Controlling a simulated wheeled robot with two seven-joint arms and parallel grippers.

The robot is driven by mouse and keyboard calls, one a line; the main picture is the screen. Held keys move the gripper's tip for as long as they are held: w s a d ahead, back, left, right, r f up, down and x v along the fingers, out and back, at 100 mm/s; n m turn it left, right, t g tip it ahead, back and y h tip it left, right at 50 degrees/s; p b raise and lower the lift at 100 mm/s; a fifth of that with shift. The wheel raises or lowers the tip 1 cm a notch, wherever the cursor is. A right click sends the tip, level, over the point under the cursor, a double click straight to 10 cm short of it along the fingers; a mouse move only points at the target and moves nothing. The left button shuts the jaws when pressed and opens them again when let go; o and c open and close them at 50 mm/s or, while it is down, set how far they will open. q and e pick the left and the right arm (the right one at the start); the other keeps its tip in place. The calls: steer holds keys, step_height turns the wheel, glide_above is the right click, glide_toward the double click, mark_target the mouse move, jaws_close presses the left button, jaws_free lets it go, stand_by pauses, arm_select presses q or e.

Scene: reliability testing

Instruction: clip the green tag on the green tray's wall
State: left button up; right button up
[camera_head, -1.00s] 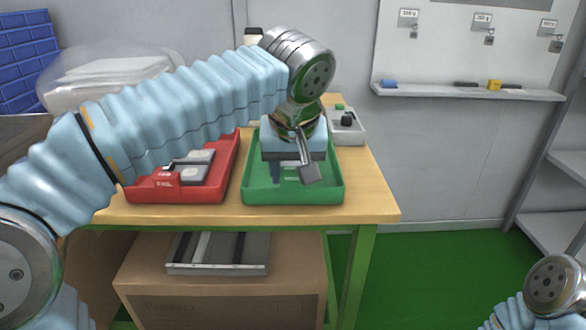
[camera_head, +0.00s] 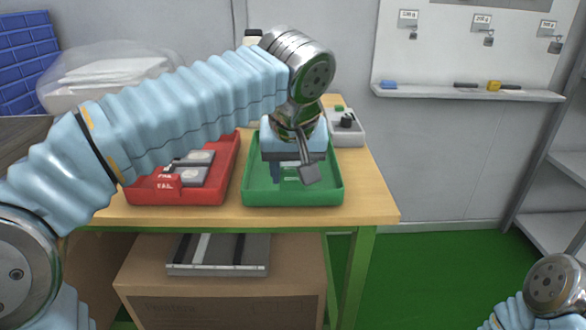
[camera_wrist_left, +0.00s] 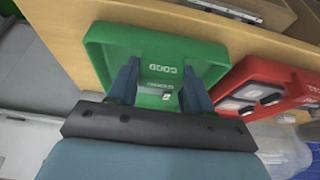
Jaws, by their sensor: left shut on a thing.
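The green tray (camera_head: 332,192) stands on the wooden table at its front right; in the left wrist view its rim (camera_wrist_left: 98,40) shows behind the fingers. My left gripper (camera_head: 290,178) points down over the tray. In the left wrist view its two dark blue fingers (camera_wrist_left: 162,78) are shut on the green tag (camera_wrist_left: 162,69), which carries white lettering. The tag blends with the green tray behind it, and I cannot tell whether it touches the tray. In the head view the tag is mostly hidden by the hand. My right gripper is out of view.
A grey box (camera_head: 348,135) with a black knob stands behind right. The table (camera_head: 370,200) is bare at the right.

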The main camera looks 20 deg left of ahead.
arm_select(q)
steer(key=shift+f+b, duration=0.4)
steer(key=shift+f, duration=0.15)
steer(key=o, duration=1.1)
step_height(320, 180, up, 5)
steer(key=p, duration=0.5)
steer(key=shift+r, duration=0.1)
steer(key=shift+r+p, duration=0.6)
steer(key=shift+r, duration=0.35)
